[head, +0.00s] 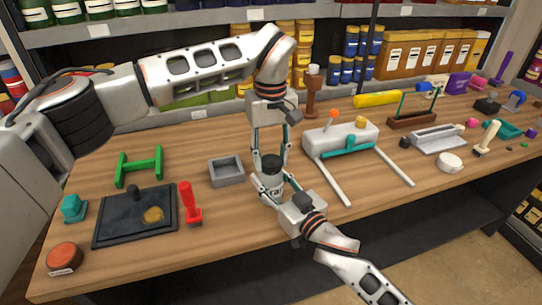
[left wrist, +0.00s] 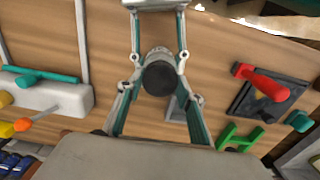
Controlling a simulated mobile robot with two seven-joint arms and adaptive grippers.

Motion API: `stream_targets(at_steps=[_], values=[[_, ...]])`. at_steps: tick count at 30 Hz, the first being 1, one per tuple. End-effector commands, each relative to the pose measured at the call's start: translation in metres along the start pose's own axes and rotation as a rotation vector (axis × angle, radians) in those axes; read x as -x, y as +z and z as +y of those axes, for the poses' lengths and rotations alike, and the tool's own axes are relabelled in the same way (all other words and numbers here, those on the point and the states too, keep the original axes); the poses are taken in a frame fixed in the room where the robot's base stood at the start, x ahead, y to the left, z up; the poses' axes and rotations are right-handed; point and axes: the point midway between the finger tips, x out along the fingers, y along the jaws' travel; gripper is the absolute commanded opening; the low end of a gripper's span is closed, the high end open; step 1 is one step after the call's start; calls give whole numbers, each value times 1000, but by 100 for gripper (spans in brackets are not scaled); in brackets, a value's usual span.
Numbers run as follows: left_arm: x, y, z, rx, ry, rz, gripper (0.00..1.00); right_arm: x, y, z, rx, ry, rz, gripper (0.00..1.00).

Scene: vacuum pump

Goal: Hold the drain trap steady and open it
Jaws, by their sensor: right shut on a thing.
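The drain trap (head: 271,165) is a small upright cylinder with a dark top, near the middle of the table. My right gripper (head: 271,184) comes from the front and is shut on its lower body. My left gripper (head: 270,152) points down from above, its two fingers on either side of the dark top. In the left wrist view the trap's round dark end (left wrist: 159,78) lies between the left fingers with a gap showing on each side, so this gripper looks open. The right gripper's fingers reach the trap from the top of that view.
A grey square box (head: 226,172) stands just left of the trap. A red-handled tool (head: 189,205), a dark tray (head: 110,232) and a green frame (head: 139,166) are farther left. A white device with two long legs (head: 340,138) stands close on the right.

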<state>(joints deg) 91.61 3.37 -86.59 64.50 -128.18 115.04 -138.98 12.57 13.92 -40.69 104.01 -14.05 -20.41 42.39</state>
Motion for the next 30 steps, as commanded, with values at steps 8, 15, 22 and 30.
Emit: stream_targets(at_steps=[8, 15, 22, 30], values=[[0, 0, 0, 153, -1, 2, 10, 0, 1, 0, 0, 0, -2, 0], [1, -1, 0, 560, 0, 2, 10, 0, 1, 0, 0, 0, -2, 0], [1, 0, -1, 962, 0, 2, 10, 0, 1, 0, 0, 0, -2, 0], [1, 0, -1, 1440, 0, 2, 10, 0, 1, 0, 0, 0, -2, 0]])
